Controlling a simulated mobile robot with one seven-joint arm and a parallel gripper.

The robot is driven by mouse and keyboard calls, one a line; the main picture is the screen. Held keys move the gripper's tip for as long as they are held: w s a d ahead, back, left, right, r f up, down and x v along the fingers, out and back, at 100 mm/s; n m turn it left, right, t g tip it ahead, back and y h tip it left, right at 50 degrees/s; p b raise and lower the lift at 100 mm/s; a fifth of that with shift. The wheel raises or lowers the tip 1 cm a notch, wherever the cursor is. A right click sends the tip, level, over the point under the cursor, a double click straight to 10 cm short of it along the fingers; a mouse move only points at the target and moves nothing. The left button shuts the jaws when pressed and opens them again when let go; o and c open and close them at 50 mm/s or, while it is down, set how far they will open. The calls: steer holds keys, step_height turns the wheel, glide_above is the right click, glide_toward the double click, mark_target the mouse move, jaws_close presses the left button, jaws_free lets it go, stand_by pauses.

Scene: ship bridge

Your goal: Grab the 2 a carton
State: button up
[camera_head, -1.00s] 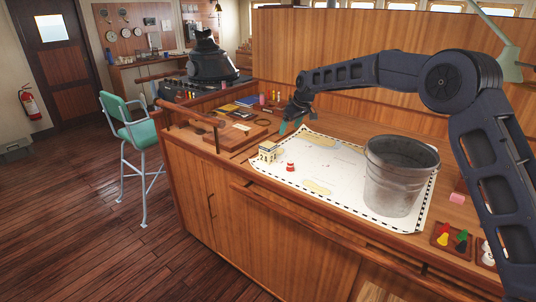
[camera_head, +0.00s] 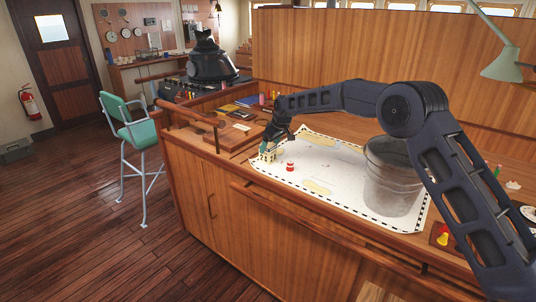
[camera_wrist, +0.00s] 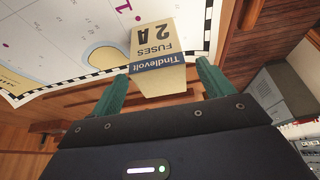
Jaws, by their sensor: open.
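The 2 A fuse carton (camera_head: 267,151) is a small cream box with a dark blue band, standing at the left corner of the white chart. In the wrist view the carton (camera_wrist: 158,45) shows the words "FUSES 2 A" and "Tindlevolt". My gripper (camera_wrist: 158,84) is open, with its green fingers on either side of the carton's near end and gaps visible. In the head view my gripper (camera_head: 272,142) is right at the carton and partly covers it.
The chart (camera_head: 345,160) lies on the wooden counter. A red-and-white small item (camera_head: 290,167) stands close to the carton's right. A metal bucket (camera_head: 388,185) stands on the chart's right part. A wooden tray (camera_head: 232,134) lies left of the carton.

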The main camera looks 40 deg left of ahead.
steer(key=x, duration=0.4)
steer(key=shift+f, duration=0.25)
steer(key=shift+c, duration=0.4)
